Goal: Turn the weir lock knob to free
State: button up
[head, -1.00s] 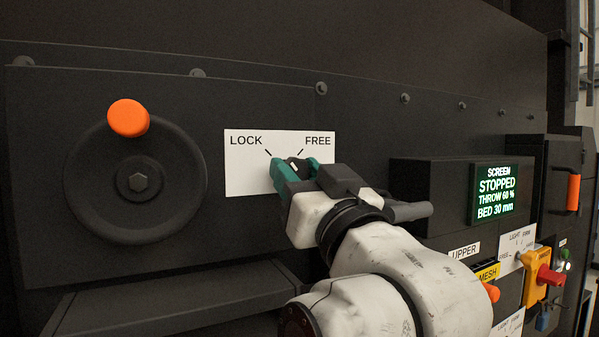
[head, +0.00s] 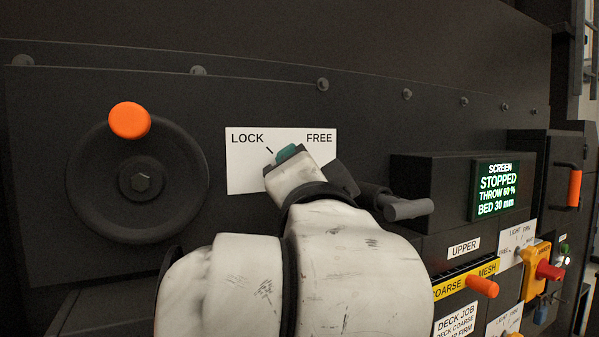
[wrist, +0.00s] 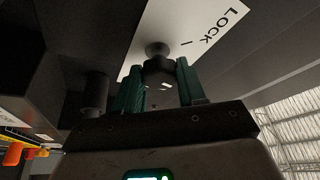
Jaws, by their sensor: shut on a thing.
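The white lock plate (head: 245,175) on the dark panel reads LOCK at left and FREE at right. In the head view my gripper (head: 287,153) is at the plate's middle, with one teal finger showing; it hides the knob and the FREE tick. In the wrist view the dark round weir lock knob (wrist: 158,70) sits between the two teal fingers of my gripper (wrist: 162,84), which is shut on it. The word LOCK and its tick on the plate (wrist: 208,28) show tilted beyond the knob. The knob's pointer is hidden, so its setting cannot be told.
A black handwheel (head: 90,215) with an orange grip (head: 129,121) is at left. A dark box with a screen (head: 495,190) reading SCREEN STOPPED juts out at right. Below it are an orange handle (head: 483,286) and a red knob on a yellow box (head: 537,276).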

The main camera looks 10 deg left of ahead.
jog(key=m+h, duration=0.1)
jog(key=m, duration=0.2)
jog(key=m+g, duration=0.1)
jog(key=m, duration=0.2)
jog(key=shift+g+h, duration=0.3)
jog(key=shift+h, duration=0.1)
jog(key=shift+m, duration=0.3)
jog(key=o, duration=1.1)
jog(key=shift+c, duration=0.2)
